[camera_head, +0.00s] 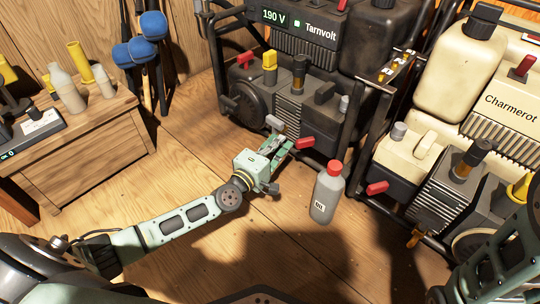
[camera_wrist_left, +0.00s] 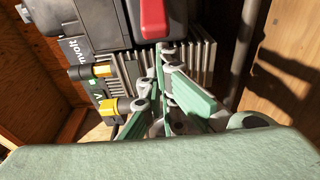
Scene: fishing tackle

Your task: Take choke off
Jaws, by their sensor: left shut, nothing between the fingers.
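The Tarnvolt generator (camera_head: 302,70) stands at the back, with a lit 190 V display. A red lever (camera_head: 305,142) sticks out low on its front, and another red handle (camera_head: 245,59) is at its upper left. I cannot tell from labels which part is the choke. My left gripper (camera_head: 277,130) is shut and empty, just left of the low red lever and close to the generator's front. In the left wrist view a red lever (camera_wrist_left: 152,20) with a dark edge lies just beyond the fingertips (camera_wrist_left: 164,55). Contact cannot be made out. My right gripper is out of view.
A grey bottle with a red cap (camera_head: 327,195) stands on the floor right of the left gripper. The Charmerot generator (camera_head: 510,105) is at the right, with its own red lever (camera_head: 377,188). A wooden bench (camera_head: 85,160) is at the left. Floor between is clear.

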